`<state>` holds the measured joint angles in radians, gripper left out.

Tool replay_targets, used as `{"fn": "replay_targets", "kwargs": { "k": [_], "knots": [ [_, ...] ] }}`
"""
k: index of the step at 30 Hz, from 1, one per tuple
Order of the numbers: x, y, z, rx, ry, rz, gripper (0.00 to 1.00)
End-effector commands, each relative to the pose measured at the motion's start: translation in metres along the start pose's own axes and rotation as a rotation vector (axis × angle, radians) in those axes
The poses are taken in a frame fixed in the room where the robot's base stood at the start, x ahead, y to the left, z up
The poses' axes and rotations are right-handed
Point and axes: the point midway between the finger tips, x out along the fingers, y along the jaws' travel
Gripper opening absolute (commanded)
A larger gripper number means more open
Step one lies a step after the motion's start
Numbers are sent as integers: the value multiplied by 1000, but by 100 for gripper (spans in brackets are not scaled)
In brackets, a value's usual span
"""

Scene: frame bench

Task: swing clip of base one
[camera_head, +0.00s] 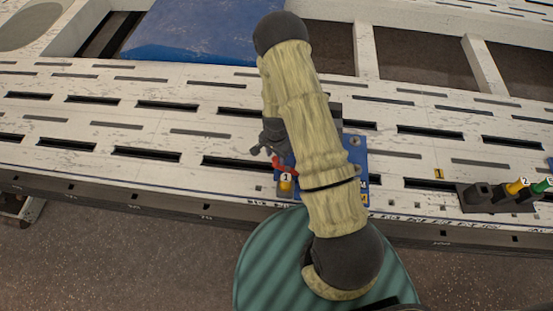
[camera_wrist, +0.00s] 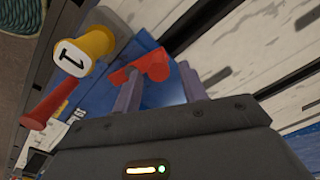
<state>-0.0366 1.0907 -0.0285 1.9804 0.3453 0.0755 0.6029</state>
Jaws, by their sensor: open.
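Base one is a blue plate (camera_head: 357,152) on the slotted white bench, partly hidden behind my arm in the head view. A yellow knob marked 1 (camera_head: 286,182) stands at its front left, and a red part (camera_head: 279,164) shows just above the knob. In the wrist view the knob (camera_wrist: 84,50) is at upper left, with a red bar (camera_wrist: 55,102) running down from it. My gripper (camera_wrist: 159,68) is open. A red clip end (camera_wrist: 150,66) shows between its grey fingertips; I cannot tell whether they touch it. The gripper is mostly hidden in the head view.
A dark block (camera_head: 478,197) with a yellow peg marked 2 (camera_head: 516,187) and a green peg (camera_head: 541,185) stands at the right. A yellow tag marked 1 (camera_head: 438,174) lies near it. A blue panel (camera_head: 195,35) is at the back. The bench left of base one is clear.

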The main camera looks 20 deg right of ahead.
Motion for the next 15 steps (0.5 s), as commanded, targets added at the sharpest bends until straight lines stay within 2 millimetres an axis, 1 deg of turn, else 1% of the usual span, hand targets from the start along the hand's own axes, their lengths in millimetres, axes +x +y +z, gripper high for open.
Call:
{"fn": "replay_targets", "kwargs": {
  "k": [1, 5, 14, 15],
  "knots": [
    [9, 1, 0, 1, -1, 2, 42],
    [20, 0, 0, 1, 0, 0, 42],
    [22, -1, 1, -2, 1, -1, 42],
    [22, -1, 1, -3, 1, -1, 39]
  ]
}}
